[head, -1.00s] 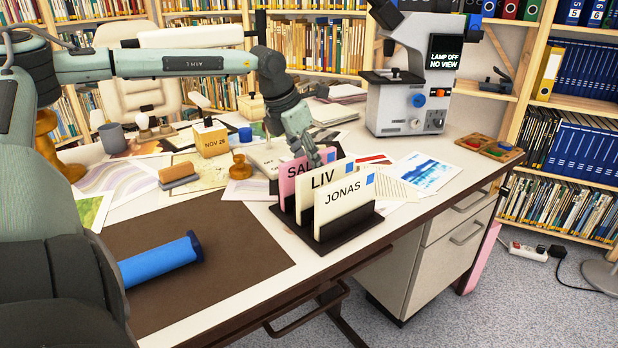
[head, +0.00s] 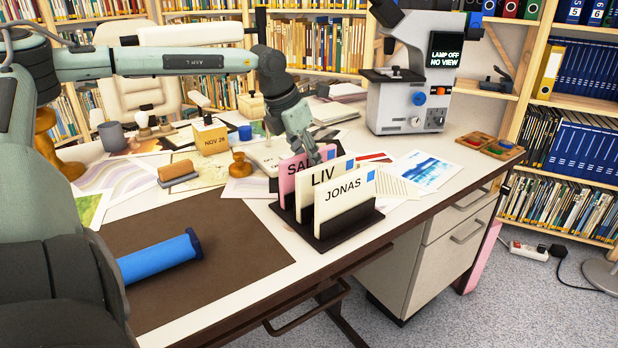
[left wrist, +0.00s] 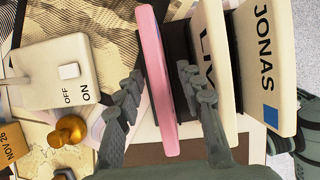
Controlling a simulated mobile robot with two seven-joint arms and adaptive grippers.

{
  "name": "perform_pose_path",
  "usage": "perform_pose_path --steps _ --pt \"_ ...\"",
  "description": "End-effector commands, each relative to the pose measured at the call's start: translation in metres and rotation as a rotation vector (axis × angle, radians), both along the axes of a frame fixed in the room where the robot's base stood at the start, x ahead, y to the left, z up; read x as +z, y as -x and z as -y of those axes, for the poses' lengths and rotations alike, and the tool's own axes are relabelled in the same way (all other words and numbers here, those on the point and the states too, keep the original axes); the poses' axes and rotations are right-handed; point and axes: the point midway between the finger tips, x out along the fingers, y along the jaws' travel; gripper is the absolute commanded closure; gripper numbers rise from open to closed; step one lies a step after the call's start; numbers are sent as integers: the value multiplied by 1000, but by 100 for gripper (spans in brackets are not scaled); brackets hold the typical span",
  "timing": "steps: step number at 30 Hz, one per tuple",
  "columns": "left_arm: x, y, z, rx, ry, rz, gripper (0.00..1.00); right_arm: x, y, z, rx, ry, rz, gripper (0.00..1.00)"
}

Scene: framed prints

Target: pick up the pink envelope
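The pink envelope (head: 289,178), lettered "SA…", stands upright in the rear slot of a black rack (head: 346,231) on the desk. A cream "LIV" envelope (head: 318,199) and a cream "JONAS" envelope (head: 344,209) stand in front of it. My left gripper (head: 316,158) is down at the rack from behind. In the left wrist view my left gripper (left wrist: 158,84) has one finger on each side of the pink envelope (left wrist: 153,70), the right finger between it and "LIV". Narrow gaps seem to show, so it looks open around it. My right gripper is out of view.
A microscope (head: 408,105) stands behind the rack to the right. A blue roll (head: 158,258) lies on the brown desk mat (head: 235,233). A wooden stamp (head: 240,166), a "NOV 26" block (head: 210,138) and loose prints crowd the desk behind. The front desk edge is close to the rack.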

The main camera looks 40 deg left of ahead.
Motion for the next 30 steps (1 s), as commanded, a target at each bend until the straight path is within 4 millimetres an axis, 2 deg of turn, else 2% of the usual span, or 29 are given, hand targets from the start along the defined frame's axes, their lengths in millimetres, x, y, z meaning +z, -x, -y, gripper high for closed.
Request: perform_pose_path --steps 11,20,30 --pt "-1 0 0 0 0 0 62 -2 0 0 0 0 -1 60" --pt "-1 0 0 0 0 0 98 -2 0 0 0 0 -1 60" --pt "-1 0 0 0 0 0 100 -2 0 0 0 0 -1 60"
